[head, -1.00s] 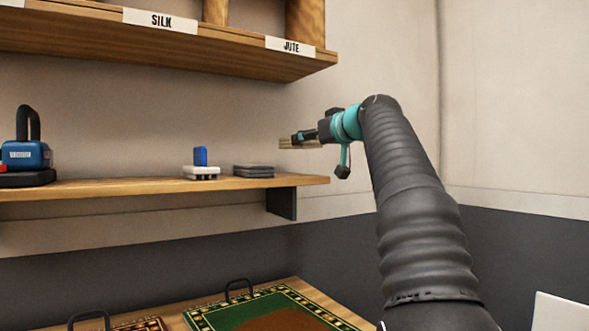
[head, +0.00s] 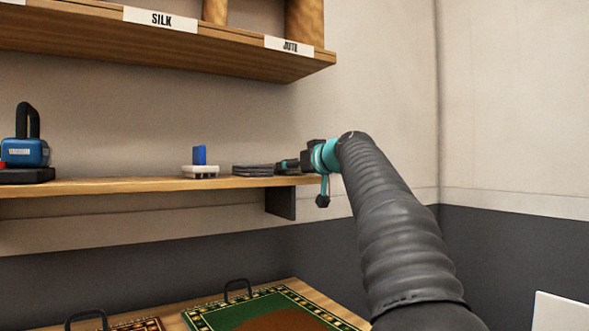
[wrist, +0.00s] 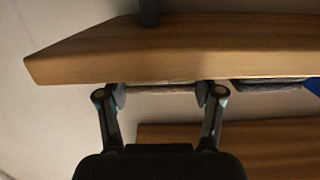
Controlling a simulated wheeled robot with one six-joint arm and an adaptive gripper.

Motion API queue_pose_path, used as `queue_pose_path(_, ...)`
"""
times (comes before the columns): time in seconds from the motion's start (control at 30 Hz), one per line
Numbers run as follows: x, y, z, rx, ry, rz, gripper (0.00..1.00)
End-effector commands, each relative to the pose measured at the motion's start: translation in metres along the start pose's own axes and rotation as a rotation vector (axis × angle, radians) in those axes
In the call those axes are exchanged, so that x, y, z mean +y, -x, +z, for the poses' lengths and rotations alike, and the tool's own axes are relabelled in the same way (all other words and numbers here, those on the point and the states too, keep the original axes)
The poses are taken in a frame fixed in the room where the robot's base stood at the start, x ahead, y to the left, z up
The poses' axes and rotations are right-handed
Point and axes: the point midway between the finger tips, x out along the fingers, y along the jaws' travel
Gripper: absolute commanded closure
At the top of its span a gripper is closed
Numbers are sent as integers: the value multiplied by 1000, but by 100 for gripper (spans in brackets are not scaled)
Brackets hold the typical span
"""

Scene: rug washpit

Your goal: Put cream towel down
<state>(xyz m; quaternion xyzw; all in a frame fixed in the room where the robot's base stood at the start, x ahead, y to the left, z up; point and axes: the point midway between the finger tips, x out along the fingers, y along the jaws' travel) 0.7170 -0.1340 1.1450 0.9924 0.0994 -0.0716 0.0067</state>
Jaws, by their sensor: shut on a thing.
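The cream towel (wrist: 160,88) shows in the wrist view as a thin, pale, flat edge between my two fingers. My gripper (wrist: 160,94) is shut on it. In the head view my gripper (head: 281,165) is low over the right end of the wooden shelf (head: 150,186), just right of a folded grey towel stack (head: 253,170). The cream towel is hard to make out there. In the wrist view it lies along the edge of the shelf (wrist: 175,50); I cannot tell whether it touches the shelf top.
The grey stack also shows in the wrist view (wrist: 270,86), close beside my gripper. Left of it are a white stand with a blue item (head: 200,157) and a blue device (head: 25,153). A labelled upper shelf (head: 170,45) hangs above. Rugs (head: 275,310) lie below.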

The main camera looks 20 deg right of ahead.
Motion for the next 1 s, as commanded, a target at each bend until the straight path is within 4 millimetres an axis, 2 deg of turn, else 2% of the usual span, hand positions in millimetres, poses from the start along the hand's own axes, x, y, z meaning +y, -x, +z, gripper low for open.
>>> queue_pose_path(0.17, 0, -1, 4, 0, 0, 0, 100)
queue_pose_path(0.2, 0, 0, 3, 0, 0, 0, 29)
queue_pose_path(0.3, 0, 0, 2, 0, 0, 0, 8)
queue_pose_path(0.73, 0, 2, -2, 0, 0, 1, 8)
queue_pose_path(0.87, 0, 20, 1, 1, 2, 2, 8)
queue_pose_path(1.0, 1, 48, 2, 1, 1, 3, 8)
